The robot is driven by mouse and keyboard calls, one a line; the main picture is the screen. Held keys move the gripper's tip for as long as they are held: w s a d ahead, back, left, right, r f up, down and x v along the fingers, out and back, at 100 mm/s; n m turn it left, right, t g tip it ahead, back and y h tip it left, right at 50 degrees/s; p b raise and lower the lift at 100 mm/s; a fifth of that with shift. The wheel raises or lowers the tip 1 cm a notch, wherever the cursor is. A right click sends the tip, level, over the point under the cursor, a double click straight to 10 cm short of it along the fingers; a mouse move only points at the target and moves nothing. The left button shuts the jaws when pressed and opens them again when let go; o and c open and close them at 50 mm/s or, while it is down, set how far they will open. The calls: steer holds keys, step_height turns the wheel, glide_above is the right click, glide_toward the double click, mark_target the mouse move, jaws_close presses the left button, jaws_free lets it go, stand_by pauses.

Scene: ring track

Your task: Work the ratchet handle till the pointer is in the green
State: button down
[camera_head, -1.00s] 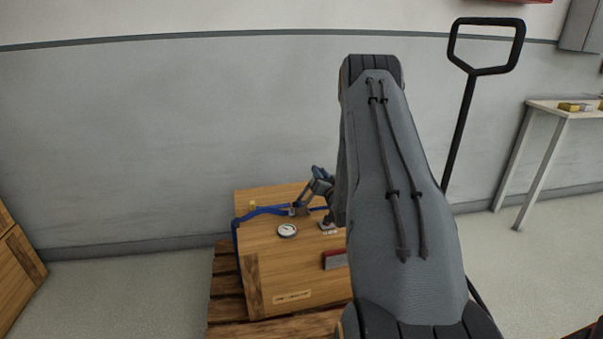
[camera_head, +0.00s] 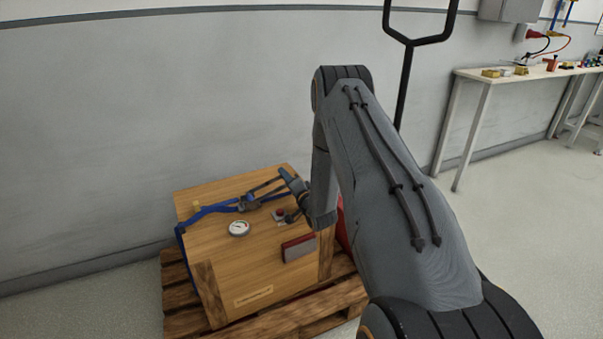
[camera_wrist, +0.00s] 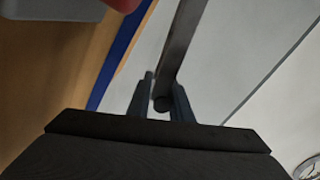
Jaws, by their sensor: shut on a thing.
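The ratchet's grey metal handle (camera_head: 262,190) stands above the wooden crate (camera_head: 231,270), beside the blue strap (camera_head: 214,209) that runs over the crate's top. In the wrist view the handle (camera_wrist: 182,45) is a grey bar whose rounded end lies between the two fingers. My gripper (camera_head: 284,181) is shut on this end; it also shows in the wrist view (camera_wrist: 162,103). A round white gauge (camera_head: 239,228) with a small reddish mark sits on the crate top. Its pointer is too small to read. The ratchet body is partly hidden.
A red-and-grey block (camera_head: 299,247) and a small red-topped item (camera_head: 280,214) are on the crate. The crate stands on a wooden pallet (camera_head: 320,303) by the wall. A black pull handle (camera_head: 404,85) rises behind my arm. A bench (camera_head: 470,76) stands at right.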

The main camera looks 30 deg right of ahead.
steer(key=shift+a+f, duration=0.15)
steer(key=shift+f, duration=0.05)
stand_by(0.3)
steer(key=c, duration=1.7)
jaws_free()
steer(key=shift+w+a, duration=0.1)
steer(key=shift+a, duration=0.05)
steer(key=shift+d, duration=0.25)
steer(key=shift+s+p, duration=0.4)
steer(key=shift+s, duration=3.6)
